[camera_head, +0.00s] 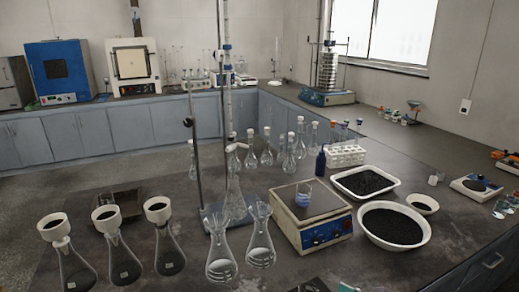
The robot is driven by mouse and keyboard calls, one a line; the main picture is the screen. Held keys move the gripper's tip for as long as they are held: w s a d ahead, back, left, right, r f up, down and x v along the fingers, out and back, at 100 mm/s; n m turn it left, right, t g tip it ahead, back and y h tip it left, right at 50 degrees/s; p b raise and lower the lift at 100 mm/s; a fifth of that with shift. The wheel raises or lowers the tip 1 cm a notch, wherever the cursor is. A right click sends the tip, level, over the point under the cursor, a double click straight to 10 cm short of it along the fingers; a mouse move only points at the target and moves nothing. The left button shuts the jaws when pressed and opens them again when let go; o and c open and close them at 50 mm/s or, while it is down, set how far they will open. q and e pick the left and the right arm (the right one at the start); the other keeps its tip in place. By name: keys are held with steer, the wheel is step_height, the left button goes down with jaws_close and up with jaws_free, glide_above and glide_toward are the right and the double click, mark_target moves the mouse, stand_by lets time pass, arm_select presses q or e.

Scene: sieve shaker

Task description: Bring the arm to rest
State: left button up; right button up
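Neither of my grippers and neither of my arms shows in the head view. The sieve shaker (327,72) stands on the back counter below the window, a stack of metal sieves between rods on a blue base. Nothing of mine is near it in the picture.
A blue oven (60,72) stands at the back left.

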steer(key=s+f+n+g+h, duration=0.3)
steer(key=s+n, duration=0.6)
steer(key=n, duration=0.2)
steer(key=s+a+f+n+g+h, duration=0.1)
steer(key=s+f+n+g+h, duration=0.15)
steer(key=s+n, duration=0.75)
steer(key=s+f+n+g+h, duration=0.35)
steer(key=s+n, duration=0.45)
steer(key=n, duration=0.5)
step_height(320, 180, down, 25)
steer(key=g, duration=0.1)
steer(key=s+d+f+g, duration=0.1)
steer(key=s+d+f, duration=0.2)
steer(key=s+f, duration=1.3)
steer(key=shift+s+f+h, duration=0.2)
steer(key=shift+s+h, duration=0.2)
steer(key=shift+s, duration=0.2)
